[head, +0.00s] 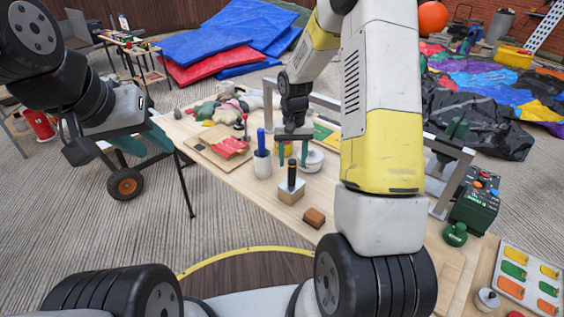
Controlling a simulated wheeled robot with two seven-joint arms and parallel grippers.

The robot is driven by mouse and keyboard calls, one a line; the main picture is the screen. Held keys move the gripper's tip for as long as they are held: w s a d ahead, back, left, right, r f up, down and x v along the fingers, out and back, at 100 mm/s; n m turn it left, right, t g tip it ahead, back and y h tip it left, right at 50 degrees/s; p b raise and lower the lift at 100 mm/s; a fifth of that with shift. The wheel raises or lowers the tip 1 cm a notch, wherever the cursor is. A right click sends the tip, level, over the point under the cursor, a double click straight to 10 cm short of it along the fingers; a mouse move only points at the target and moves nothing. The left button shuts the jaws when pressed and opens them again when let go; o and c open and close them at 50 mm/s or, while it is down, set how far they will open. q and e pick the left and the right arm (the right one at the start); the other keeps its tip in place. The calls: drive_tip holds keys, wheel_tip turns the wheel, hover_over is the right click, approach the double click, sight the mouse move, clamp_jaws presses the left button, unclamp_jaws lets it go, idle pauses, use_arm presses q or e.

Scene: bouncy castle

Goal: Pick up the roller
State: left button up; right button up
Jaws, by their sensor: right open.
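A black-handled tool (291,176) with a yellow band stands upright in a small pale block (290,195) on the wooden table (240,188). It may be the roller, but I cannot tell for sure. My right gripper (293,150) points down over the table, just behind this tool, with its fingers apart. A white round tub (312,161) and a yellow-green item (284,149) show at its fingers; I cannot tell whether they touch.
A white cup (262,165) with a blue stick stands left of the pale block. A brown block (314,217) lies in front. Red pieces lie on a board (204,150) at the left. A grey metal frame (452,172) rises along the right. My right arm hides part of the table.

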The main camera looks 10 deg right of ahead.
sight(292, 169)
wheel_tip(292, 169, down, 5)
drive_tip(key=shift+r, duration=0.1)
clamp_jaws()
idle(0.3)
